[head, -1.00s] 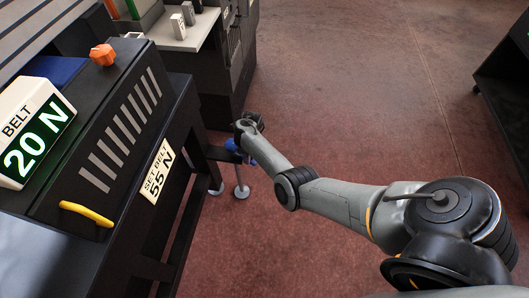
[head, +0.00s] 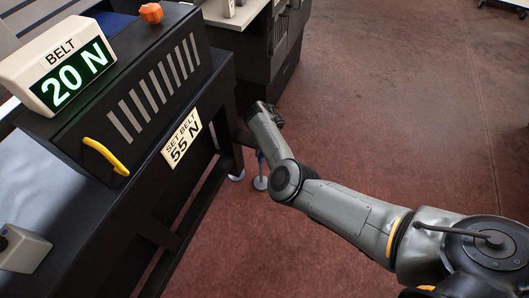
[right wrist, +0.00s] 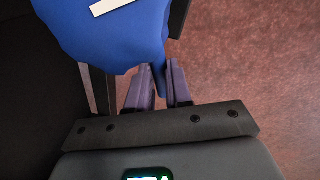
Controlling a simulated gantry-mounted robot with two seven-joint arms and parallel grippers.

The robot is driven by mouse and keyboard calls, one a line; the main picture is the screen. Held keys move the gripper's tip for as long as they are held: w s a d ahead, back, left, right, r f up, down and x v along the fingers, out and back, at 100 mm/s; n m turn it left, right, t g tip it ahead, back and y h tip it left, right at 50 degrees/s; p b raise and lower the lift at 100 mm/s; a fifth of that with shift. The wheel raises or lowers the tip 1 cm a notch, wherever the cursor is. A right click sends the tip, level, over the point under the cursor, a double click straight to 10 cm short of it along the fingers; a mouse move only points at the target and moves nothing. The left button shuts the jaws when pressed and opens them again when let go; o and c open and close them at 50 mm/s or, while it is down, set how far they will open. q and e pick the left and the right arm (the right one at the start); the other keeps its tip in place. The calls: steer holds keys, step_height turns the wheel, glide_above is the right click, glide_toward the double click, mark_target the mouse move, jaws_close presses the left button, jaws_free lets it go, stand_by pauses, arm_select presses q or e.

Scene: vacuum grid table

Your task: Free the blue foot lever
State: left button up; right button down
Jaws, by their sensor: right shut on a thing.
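The blue foot lever (right wrist: 110,32) fills the upper left of the right wrist view, a broad blue body with a pale strip on it. A narrow blue part of it runs down between the fingers of my right gripper (right wrist: 161,82), which is shut on it. In the head view my right forearm and wrist hide most of the lever and the gripper, low beside the black machine. My left gripper is in neither view.
The black machine (head: 150,190) stands at left with a "BELT 20 N" display (head: 62,66), a "SET BELT 55 N" label (head: 182,138), a yellow handle (head: 105,155) and an orange knob (head: 151,13). Open reddish floor (head: 400,110) lies to the right.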

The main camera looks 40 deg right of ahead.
steer(key=shift+w+a+m, duration=0.15)
steer(key=shift+m, duration=0.25)
steer(key=c, duration=1)
jaws_free()
steer(key=shift+c, duration=0.2)
step_height(320, 180, up, 11)
steer(key=s+d+p, duration=0.1)
steer(key=p, duration=0.5)
steer(key=shift+s+d+f, duration=0.2)
